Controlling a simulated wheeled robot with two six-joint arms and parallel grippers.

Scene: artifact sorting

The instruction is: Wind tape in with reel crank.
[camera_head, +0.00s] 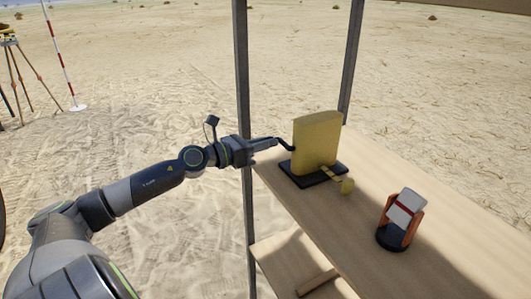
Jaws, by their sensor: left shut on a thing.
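A yellow tape reel (318,140) stands upright on a black base (302,177) near the left edge of the wooden table. A dark crank (285,145) sticks out from its left side. My left gripper (272,143) is shut on the outer end of the crank, left of the reel. A short length of yellow tape (328,172) comes out low at the front of the reel and ends in a yellow tab (347,186) over the tabletop. The jaws look small here, and the crank's handle is partly hidden by them. My right gripper is not in view.
An orange-sided holder with a white and red piece (402,210) stands on the wooden table (360,235), right of the reel. Two dark posts (242,80) rise at the table's left and back. A lower shelf (285,262) lies beneath. Sand surrounds it, with a tripod (12,60) far left.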

